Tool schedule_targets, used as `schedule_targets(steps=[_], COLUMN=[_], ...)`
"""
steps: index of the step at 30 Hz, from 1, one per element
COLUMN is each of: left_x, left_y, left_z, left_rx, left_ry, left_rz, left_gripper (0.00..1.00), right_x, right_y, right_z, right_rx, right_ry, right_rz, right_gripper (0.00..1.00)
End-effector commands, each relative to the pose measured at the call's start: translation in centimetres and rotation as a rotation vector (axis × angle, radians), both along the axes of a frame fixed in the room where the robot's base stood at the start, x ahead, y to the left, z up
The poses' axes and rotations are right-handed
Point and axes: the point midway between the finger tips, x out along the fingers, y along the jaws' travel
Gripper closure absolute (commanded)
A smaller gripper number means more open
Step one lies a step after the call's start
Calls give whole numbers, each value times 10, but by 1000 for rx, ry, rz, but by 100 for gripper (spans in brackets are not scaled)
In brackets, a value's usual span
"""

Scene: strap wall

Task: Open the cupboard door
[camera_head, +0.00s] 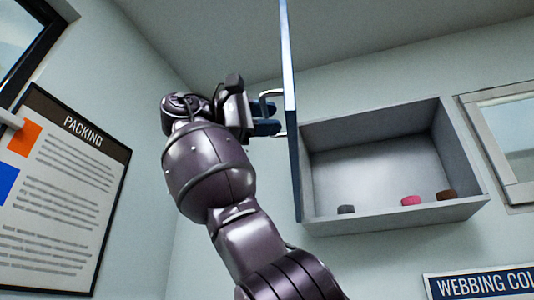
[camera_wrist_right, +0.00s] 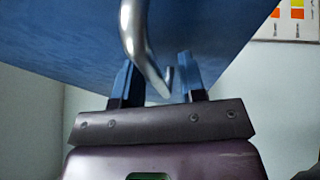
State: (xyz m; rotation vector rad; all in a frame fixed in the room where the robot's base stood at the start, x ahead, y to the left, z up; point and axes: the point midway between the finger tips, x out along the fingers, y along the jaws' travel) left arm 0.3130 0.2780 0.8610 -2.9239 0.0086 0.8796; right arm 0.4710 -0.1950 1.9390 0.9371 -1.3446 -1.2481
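The cupboard (camera_head: 385,125) is a grey wall box with its front open. Its blue door (camera_head: 290,90) stands swung out at the left side, seen nearly edge-on. A curved metal handle (camera_head: 268,94) sits on the door's face. It also shows in the right wrist view (camera_wrist_right: 140,45). My right gripper (camera_head: 266,119) is at the handle, close to the door. In the wrist view its two blue fingers stand apart, with the handle's bar running between them and a gap visible. My left gripper is not in view.
Inside the cupboard lie a grey roll (camera_head: 346,209), a pink roll (camera_head: 411,200) and a brown roll (camera_head: 447,195). A packing poster (camera_head: 60,190) hangs on the left wall. A webbing sign (camera_head: 485,283) is below right, a framed window (camera_head: 515,140) at right.

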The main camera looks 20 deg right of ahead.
Motion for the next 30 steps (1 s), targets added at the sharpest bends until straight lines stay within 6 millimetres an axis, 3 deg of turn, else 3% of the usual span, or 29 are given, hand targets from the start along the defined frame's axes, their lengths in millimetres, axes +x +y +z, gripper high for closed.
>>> schedule_targets(steps=[5, 18, 30], left_x=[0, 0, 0], left_y=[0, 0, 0], left_z=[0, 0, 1], left_rx=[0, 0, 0], left_ry=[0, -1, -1], left_rz=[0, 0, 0], left_gripper=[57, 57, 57], right_x=[1, 11, 12], right_y=[9, 65, 73], right_z=[-1, -11, -13], right_rx=[-1, -1, 0], right_ry=[0, 1, -1], right_rz=[2, 0, 0], right_gripper=[62, 62, 62])
